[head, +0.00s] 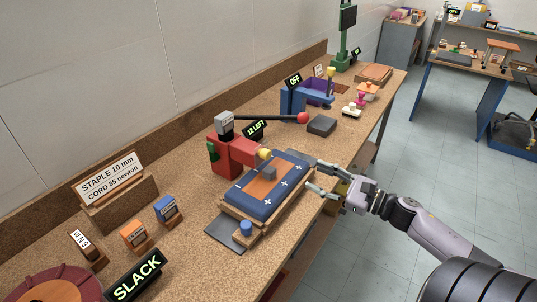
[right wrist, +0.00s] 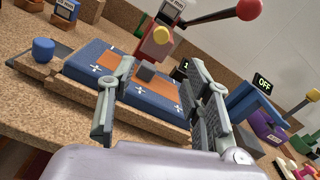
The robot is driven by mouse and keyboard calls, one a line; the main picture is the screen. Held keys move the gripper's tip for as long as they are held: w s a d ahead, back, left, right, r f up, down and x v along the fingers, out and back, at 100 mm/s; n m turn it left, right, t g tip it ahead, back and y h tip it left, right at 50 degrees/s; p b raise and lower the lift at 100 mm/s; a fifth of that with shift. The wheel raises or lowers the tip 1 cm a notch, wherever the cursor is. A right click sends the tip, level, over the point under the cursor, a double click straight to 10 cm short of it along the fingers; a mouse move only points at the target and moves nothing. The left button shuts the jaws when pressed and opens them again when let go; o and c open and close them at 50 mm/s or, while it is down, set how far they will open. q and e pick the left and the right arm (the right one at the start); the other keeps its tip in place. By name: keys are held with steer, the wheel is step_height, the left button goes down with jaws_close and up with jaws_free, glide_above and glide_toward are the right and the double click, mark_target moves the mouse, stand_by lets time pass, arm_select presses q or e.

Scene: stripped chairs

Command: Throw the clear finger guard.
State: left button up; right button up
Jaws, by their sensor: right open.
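I cannot make out a clear finger guard for certain. A thin greyish plate (head: 301,157) at the far end of the blue pad may be it, but it is too small to tell. My right gripper (head: 314,175) is open beside the pad's right edge. In the right wrist view its spread fingers (right wrist: 160,68) have the pad and a small grey block beyond them. My left gripper is out of view.
A blue knob (head: 246,228) is at the tray's near corner. A dark grey block (head: 321,125) and a blue and purple machine (head: 296,99) stand farther back. Open floor (head: 440,180) lies right of the bench.

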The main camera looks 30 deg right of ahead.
glide_toward(269, 156)
steer(key=p+x, duration=0.3)
steer(key=x, duration=0.5)
steer(key=shift+w, duration=0.35)
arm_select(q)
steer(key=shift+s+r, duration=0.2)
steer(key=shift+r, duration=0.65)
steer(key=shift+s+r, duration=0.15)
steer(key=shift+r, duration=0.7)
arm_select(e)
steer(key=shift+x, duration=0.9)
steer(key=shift+f, duration=0.1)
jaws_close()
